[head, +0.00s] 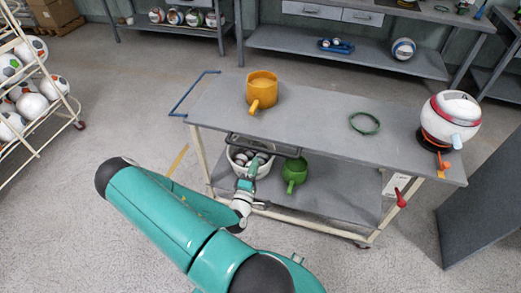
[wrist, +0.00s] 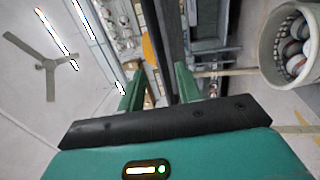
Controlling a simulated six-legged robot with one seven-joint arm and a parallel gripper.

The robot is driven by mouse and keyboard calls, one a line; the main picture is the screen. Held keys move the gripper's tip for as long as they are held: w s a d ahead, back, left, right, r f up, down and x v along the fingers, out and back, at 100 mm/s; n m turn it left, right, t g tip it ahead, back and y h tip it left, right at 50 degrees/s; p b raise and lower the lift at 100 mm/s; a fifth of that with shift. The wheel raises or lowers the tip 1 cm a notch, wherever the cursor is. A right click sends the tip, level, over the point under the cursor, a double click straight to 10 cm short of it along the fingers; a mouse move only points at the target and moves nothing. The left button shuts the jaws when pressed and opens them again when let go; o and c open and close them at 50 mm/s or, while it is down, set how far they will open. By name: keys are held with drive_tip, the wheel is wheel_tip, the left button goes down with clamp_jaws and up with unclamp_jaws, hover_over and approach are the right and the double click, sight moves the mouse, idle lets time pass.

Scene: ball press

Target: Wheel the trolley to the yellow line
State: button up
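The trolley (head: 310,105) has a grey top, a grey lower shelf, cream legs and a blue handle (head: 195,92) at its left end. A short piece of the yellow line (head: 178,160) shows on the floor left of the trolley, partly hidden by my arm. My gripper (head: 252,172) is at the trolley's near long side, below the top's edge and in front of the white basket. In the wrist view its two green fingers (wrist: 160,82) stand apart, with a dark edge running between and beyond them. I cannot tell whether they touch it.
On the trolley top are an orange pot (head: 262,88), a green ring (head: 364,123) and a white-and-red round device (head: 450,118). A basket of balls (wrist: 290,50) and a green pot (head: 294,172) are lower down. A ball rack (head: 35,125) stands left; benches stand behind. A grey panel (head: 480,215) leans right.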

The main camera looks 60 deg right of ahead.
sight(260, 148)
drive_tip(key=x, duration=0.8)
clamp_jaws()
